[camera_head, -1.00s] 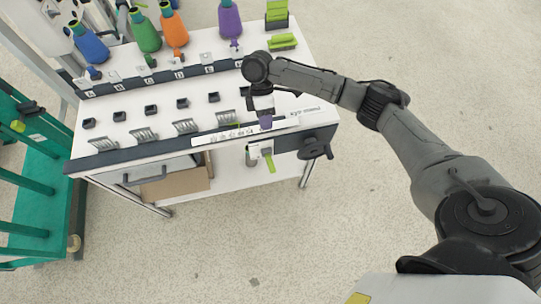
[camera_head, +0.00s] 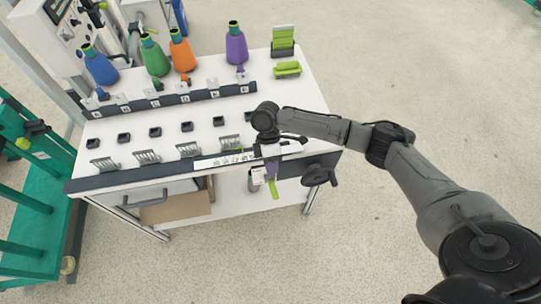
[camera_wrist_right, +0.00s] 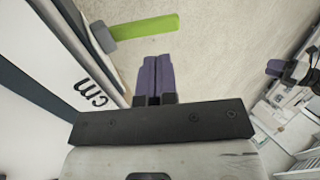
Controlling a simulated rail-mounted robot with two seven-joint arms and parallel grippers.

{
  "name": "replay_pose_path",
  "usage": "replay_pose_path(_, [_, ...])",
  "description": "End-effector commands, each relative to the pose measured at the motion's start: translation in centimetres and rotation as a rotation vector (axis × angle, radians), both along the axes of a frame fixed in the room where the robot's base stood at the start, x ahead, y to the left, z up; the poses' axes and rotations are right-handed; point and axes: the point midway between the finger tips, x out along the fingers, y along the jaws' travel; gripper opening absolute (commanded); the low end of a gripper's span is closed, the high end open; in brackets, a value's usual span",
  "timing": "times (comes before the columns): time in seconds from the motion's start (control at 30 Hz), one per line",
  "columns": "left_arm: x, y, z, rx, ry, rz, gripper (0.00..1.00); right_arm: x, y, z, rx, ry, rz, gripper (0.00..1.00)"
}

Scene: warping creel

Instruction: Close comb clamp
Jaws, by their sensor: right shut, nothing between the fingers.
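In the right wrist view the green lever (camera_wrist_right: 147,27) sticks out from a grey mount, beyond the fingertips and slightly left. My right gripper (camera_head: 271,170) is at the front edge, just above the lever in the head view. Its purple fingers (camera_wrist_right: 157,62) are together and empty, with a visible gap to the lever in the wrist view. My right wrist hides part of the clamp. My left gripper is not in view.
A white ruled strip (camera_head: 225,161) runs along the front edge of the table. A black handwheel (camera_head: 318,176) juts out right of the clamp. Several metal combs (camera_head: 146,157) and coloured cones (camera_head: 237,45) stand left and behind. The floor in front is clear.

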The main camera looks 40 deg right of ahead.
Motion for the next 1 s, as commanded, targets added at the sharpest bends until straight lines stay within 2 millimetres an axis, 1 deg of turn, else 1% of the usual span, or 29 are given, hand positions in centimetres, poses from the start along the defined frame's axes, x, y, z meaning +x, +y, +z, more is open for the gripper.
replay_pose_path(0.03, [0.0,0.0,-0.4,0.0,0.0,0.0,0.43,-0.5,0.3,-1.1,0.0,0.001,0.001,0.0])
replay_pose_path(0.1, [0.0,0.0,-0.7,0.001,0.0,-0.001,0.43,-1.0,0.6,-2.2,-0.001,0.001,0.002,0.0])
replay_pose_path(0.3, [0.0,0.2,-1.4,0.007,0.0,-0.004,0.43,-2.2,1.3,-4.5,0.0,0.0,0.001,0.0])
replay_pose_path(0.4, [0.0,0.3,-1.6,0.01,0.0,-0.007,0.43,-2.6,1.5,-5.3,-0.001,-0.001,0.001,0.0])
replay_pose_path(0.6, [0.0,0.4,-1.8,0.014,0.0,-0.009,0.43,-3.0,1.8,-6.0,-0.001,-0.002,0.001,0.0])
replay_pose_path(1.0, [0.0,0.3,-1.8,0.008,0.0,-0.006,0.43,-3.1,1.8,-6.1,-0.001,-0.002,0.001,0.0])
